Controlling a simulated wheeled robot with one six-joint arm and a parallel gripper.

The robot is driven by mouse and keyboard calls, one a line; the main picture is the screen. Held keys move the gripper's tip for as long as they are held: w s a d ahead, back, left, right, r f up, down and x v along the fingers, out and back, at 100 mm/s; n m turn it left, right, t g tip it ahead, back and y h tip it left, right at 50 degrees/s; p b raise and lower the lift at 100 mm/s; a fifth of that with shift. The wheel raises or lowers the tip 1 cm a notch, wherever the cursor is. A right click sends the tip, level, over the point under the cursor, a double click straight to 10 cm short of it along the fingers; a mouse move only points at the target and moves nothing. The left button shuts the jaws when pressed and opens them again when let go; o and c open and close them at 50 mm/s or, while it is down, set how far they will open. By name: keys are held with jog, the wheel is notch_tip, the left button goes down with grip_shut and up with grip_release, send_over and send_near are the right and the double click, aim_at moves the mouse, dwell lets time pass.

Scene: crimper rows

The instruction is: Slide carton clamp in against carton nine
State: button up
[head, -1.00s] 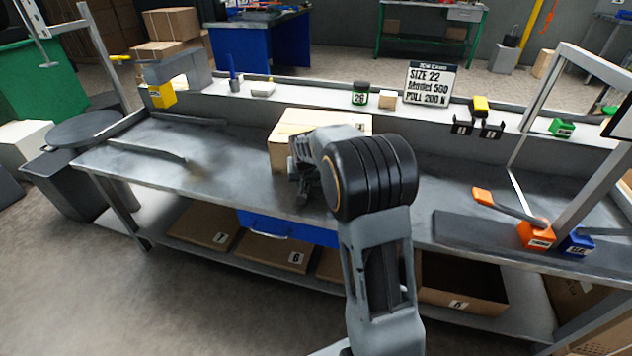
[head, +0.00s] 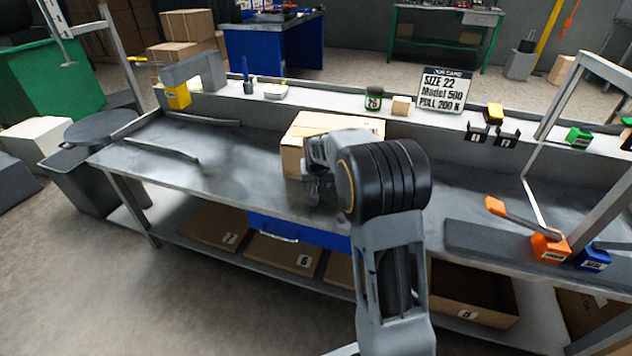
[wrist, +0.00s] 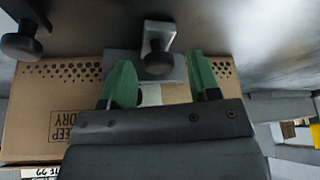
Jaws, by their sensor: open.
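A brown carton (head: 292,155) stands on the bench, beyond my arm. A carton printed "KEEP DRY" (wrist: 35,120) fills much of the wrist view; no number nine is readable on it. A grey bracket with a black knob (wrist: 158,62) lies at the carton's edge, apparently the carton clamp. My gripper (wrist: 160,82) is open, its two green fingers on either side of the knob; I cannot tell whether they touch it. In the head view my gripper (head: 318,190) is in front of the carton, mostly hidden by my wrist.
Another black knob (wrist: 20,42) is at the upper left of the wrist view. An orange-handled tool (head: 548,246) and a blue block (head: 592,258) are at the bench's right. Numbered boxes (head: 215,226) sit on the shelf below. The bench's left part is largely clear.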

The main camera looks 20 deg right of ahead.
jog(key=p+v, duration=0.3)
jog(key=v, duration=1)
jog(key=shift+s+r, duration=0.15)
jog(key=shift+r, duration=0.1)
jog(key=shift+c, duration=0.3)
